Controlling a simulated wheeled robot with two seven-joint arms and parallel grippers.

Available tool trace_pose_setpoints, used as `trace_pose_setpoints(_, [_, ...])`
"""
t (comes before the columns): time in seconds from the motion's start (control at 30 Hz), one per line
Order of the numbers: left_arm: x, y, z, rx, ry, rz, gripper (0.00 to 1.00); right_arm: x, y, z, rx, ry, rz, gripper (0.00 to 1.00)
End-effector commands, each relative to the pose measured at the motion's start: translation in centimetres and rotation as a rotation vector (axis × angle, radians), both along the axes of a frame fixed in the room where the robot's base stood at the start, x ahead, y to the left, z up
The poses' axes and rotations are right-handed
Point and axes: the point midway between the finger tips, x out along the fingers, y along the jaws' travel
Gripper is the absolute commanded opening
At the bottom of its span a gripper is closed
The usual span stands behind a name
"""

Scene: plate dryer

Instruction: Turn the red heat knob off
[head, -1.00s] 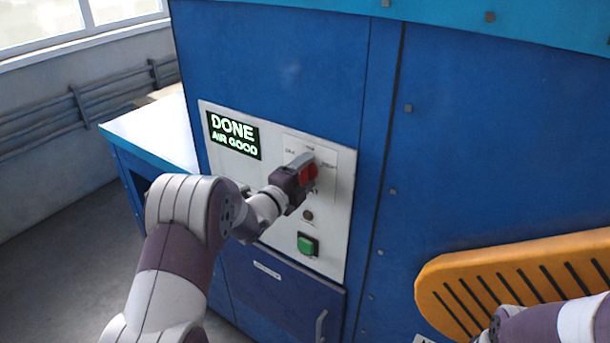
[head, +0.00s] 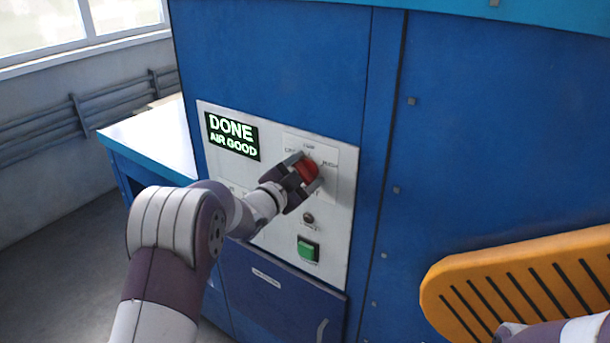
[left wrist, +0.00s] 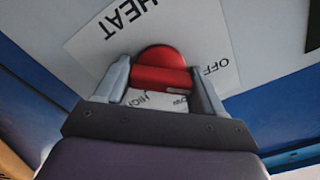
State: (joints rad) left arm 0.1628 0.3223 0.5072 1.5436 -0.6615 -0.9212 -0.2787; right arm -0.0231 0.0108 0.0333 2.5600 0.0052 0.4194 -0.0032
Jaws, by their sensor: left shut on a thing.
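The red heat knob (head: 307,170) sits on the white control panel (head: 230,187) of the blue machine. My left gripper (head: 304,178) is shut on it, with one finger on each side. In the left wrist view, the knob (left wrist: 161,62) shows as a round red disc with a raised grip bar between the two grey fingers (left wrist: 161,84). The label plate (left wrist: 95,45) around it reads HEAT, with OFF to the right of the knob. I cannot tell which mark the knob points at. My right arm shows only at the lower right edge; its gripper is out of view.
A lit display (head: 232,136) reads DONE, AIR GOOD. Below the knob are a small dark round part (head: 308,218) and a green button (head: 308,249). An orange slotted piece (head: 440,290) stands at the lower right. A blue side table (head: 150,135) stands at left.

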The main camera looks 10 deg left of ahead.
Motion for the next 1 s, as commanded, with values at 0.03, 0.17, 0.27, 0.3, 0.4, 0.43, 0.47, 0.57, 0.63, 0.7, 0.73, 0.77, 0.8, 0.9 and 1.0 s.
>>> trace_pose_setpoints(0.03, [-0.1,-0.01,-0.63,-0.026,0.022,0.0,0.38,0.0,0.0,-0.1,0.0,0.0,0.0,0.0])
trace_pose_setpoints(0.17, [-0.09,0.04,-0.61,-0.095,0.048,0.001,0.38,0.01,0.0,-0.13,0.0,0.0,0.0,0.0])
trace_pose_setpoints(0.27, [-0.09,0.05,-0.6,-0.134,0.063,0.001,0.38,0.0,0.0,-0.14,0.0,0.0,0.0,0.0])
trace_pose_setpoints(0.3, [-0.09,0.06,-0.6,-0.148,0.068,0.001,0.38,0.0,0.0,-0.14,0.0,0.0,0.0,0.0])
trace_pose_setpoints(0.4, [-0.08,0.08,-0.6,-0.172,0.077,0.001,0.38,0.0,0.0,-0.14,0.0,0.0,0.0,0.0])
trace_pose_setpoints(0.43, [-0.08,0.08,-0.6,-0.179,0.079,0.001,0.38,0.0,0.0,-0.15,0.0,0.0,0.0,0.0])
trace_pose_setpoints(0.47, [-0.08,0.08,-0.6,-0.183,0.081,0.001,0.38,0.0,0.0,-0.15,0.0,0.0,0.0,0.0])
trace_pose_setpoints(0.57, [-0.08,0.08,-0.61,-0.194,0.085,0.001,0.38,0.0,0.0,-0.15,0.0,0.0,0.0,0.0])
trace_pose_setpoints(0.63, [-0.08,0.08,-0.61,-0.197,0.086,0.001,0.38,0.0,0.0,-0.15,0.0,0.0,0.0,0.0])
trace_pose_setpoints(0.7, [-0.08,0.08,-0.61,-0.199,0.087,0.001,0.38,0.0,0.0,-0.15,0.0,0.0,0.0,0.0])
trace_pose_setpoints(0.73, [-0.08,0.08,-0.61,-0.199,0.087,0.001,0.38,0.0,0.0,-0.15,0.0,0.0,0.0,0.0])
trace_pose_setpoints(0.77, [-0.08,0.08,-0.61,-0.199,0.087,0.001,0.38,0.01,0.0,-0.15,0.0,0.0,0.0,0.0])
trace_pose_setpoints(0.8, [-0.08,0.08,-0.61,-0.199,0.087,0.001,0.38,0.0,0.0,-0.15,0.0,0.0,0.0,0.0])
trace_pose_setpoints(0.9, [-0.08,0.07,-0.62,-0.199,0.087,0.001,0.38,0.0,0.0,-0.15,0.0,0.0,0.0,0.0])
trace_pose_setpoints(1.0, [-0.08,0.07,-0.6,-0.199,0.087,0.001,0.78,0.01,0.0,-0.15,0.0,0.0,0.0,0.0])
